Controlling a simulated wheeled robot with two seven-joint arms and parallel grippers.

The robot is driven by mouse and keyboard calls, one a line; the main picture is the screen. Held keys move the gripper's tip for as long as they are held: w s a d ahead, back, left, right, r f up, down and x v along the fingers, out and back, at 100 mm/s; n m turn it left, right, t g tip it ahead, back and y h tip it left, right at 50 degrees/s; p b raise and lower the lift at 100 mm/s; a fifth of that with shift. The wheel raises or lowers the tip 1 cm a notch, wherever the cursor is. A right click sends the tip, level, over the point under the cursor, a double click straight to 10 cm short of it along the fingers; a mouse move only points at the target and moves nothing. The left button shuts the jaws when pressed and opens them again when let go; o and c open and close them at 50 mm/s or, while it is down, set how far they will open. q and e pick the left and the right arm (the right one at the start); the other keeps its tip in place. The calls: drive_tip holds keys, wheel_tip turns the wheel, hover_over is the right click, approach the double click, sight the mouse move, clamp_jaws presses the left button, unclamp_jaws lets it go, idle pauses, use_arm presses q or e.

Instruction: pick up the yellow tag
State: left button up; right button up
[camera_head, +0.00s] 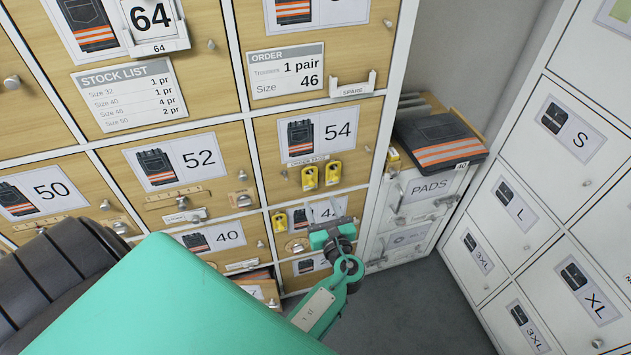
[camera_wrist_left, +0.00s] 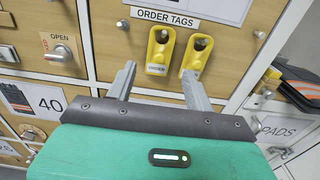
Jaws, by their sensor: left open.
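Two yellow tags hang side by side on pegs below an order tags label on the size 54 door: a left tag (camera_head: 309,178) and a right tag (camera_head: 332,173). In the left wrist view the left tag (camera_wrist_left: 160,50) sits just beyond my fingertips, roughly between them, and the right tag (camera_wrist_left: 196,55) is beside the right finger. A third yellow tag (camera_head: 279,222) hangs lower, on the door below. My left gripper (camera_head: 322,207) is open and empty, just below the upper pair; its fingers also show in the left wrist view (camera_wrist_left: 158,69). My right gripper is out of view.
Wooden locker doors with knobs and picture labels surround the tags. At right, folded dark trousers with orange stripes (camera_head: 438,140) lie on a white pads cabinet (camera_head: 428,188). White lockers (camera_head: 560,215) stand farther right. Grey floor (camera_head: 425,310) is clear between them.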

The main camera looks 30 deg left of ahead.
sight(310, 177)
use_arm(q)
drive_tip(key=b+x, duration=0.1)
drive_tip(key=x, duration=0.4)
drive_tip(key=shift+w+a+f, duration=0.1)
drive_tip(key=shift+w+a, duration=0.2)
drive_tip(key=shift+b+x, duration=0.5)
drive_tip(key=shift+x, duration=1.65)
drive_tip(key=shift+d, duration=0.1)
drive_tip(key=c, duration=0.6)
drive_tip(key=shift+c, duration=0.6)
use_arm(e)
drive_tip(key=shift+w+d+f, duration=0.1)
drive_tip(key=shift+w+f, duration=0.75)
